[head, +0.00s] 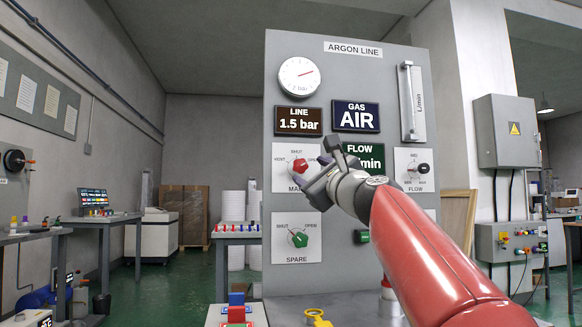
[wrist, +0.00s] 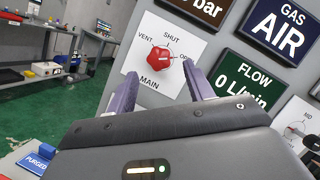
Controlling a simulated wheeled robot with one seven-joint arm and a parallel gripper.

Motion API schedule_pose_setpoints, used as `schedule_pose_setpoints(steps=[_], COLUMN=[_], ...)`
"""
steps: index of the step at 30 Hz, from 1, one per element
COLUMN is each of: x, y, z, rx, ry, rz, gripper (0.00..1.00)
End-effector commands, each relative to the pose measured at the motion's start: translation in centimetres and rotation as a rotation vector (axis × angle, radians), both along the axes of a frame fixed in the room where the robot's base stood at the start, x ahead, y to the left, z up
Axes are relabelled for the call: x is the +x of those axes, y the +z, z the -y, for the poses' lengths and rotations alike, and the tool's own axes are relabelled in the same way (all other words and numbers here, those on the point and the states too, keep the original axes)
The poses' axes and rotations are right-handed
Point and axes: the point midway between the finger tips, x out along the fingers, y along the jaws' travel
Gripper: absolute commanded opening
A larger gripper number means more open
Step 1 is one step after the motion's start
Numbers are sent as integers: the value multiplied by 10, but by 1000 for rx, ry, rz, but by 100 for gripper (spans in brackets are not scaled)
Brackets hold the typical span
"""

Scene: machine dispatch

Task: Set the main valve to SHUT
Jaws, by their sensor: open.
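The main valve is a red knob (wrist: 162,59) on a white plate marked VENT, SHUT, OPEN and MAIN. Its white pointer line appears turned to the right, toward OPEN. The same knob shows in the head view (head: 299,165), at the left of the grey ARGON LINE panel (head: 365,50), with my gripper covering part of its plate. My gripper (head: 314,169) is open in front of the panel. In the wrist view its two purple fingers (wrist: 160,82) are apart, one to each side below the knob, with nothing between them. Contact with the knob cannot be told.
The panel displays read LINE 1.5 bar (head: 299,121), GAS AIR (head: 356,116) and FLOW 0 L/min (wrist: 248,82). A green SPARE knob (head: 298,239) sits below the main valve, and a black FLOW knob (head: 422,168) at right. A yellow item (head: 318,318) is on the ledge.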

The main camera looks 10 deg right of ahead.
Motion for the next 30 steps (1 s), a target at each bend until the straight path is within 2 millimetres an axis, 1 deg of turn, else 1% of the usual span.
schedule_pose_setpoints(steps=[1, 6, 12, 16, 23, 30], x=[9, 35, 56, 61, 61, 61], y=[6, 15, 20, 20, 19, 19], z=[-2, -10, -16, -17, -17, -17], rx=[0, -1, -3, -5, -6, -7], ry=[3, 3, 1, 0, -1, -1], rz=[-4, -4, -3, -2, -2, -2], gripper=[52, 52, 52, 52, 52, 21])
